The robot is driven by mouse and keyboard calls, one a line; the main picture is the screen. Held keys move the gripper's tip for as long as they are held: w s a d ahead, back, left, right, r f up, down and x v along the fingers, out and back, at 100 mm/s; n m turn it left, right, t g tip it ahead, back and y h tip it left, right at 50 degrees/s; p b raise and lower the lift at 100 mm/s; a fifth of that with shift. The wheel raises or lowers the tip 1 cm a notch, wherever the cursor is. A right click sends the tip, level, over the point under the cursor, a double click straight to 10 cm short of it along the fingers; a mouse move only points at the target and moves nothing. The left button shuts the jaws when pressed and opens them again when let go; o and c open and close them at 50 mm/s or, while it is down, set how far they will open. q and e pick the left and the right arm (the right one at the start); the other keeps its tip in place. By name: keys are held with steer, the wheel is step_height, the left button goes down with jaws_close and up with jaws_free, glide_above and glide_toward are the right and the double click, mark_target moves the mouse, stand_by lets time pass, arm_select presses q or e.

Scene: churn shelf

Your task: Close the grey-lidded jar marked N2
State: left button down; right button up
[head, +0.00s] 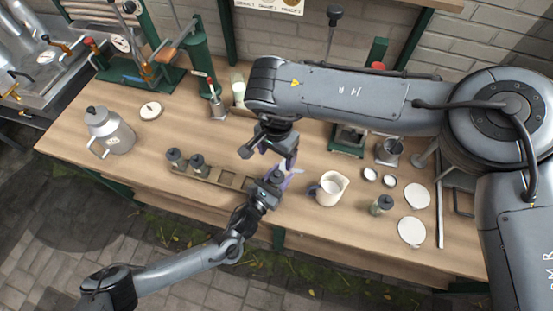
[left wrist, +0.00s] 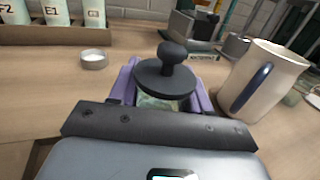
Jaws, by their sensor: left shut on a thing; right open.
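A jar with a dark grey knobbed lid stands between the purple fingers of my left gripper (head: 280,182). The lid (left wrist: 167,77) covers the jar's mouth in the left wrist view, but I cannot tell whether it is fully seated. A strip of pale glass jar body (left wrist: 157,103) shows beneath it; no N2 mark is readable. My left gripper is shut on this jar, near the rack's right end. My right gripper (head: 269,153) is open, a little behind and above the held jar in the head view.
A wooden rack (head: 228,180) holds two dark-lidded jars (head: 173,158) at its left, with empty slots beside them. A white pitcher (head: 329,188) stands right of my grippers. Another lidded jar (head: 382,205) and pale discs (head: 412,231) lie farther right. A metal can (head: 110,130) stands left.

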steer(key=shift+r, duration=0.4)
arm_select(q)
steer(key=shift+c, duration=2.1)
jaws_free()
steer(key=p+v, duration=0.1)
steer(key=v, duration=0.9)
steer(key=shift+s+a, duration=0.2)
steer(key=shift+s, duration=0.15)
arm_select(e)
steer(key=shift+r, duration=0.65)
arm_select(q)
steer(key=shift+r, duration=0.1)
